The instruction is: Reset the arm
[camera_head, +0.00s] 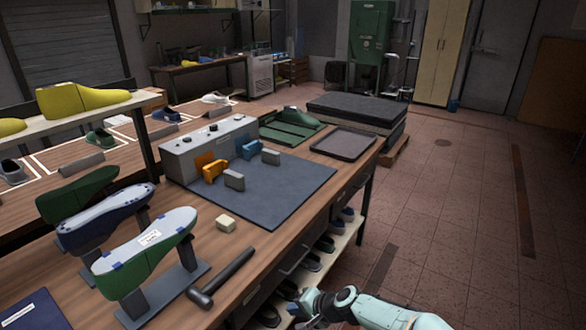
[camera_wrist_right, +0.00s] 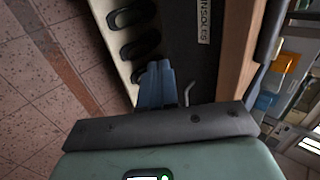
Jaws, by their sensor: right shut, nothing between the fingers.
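My right gripper (camera_head: 297,303) is low beside the front edge of the workbench (camera_head: 285,225), with its arm coming in from the bottom right. In the right wrist view its blue fingers (camera_wrist_right: 157,82) are together with nothing between them. The wrist view shows dark lasts (camera_wrist_right: 137,48) on that shelf and a drawer labelled "INSOLES" (camera_wrist_right: 204,22). My left gripper is not in view.
The tiled floor (camera_head: 450,210) to the right is clear.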

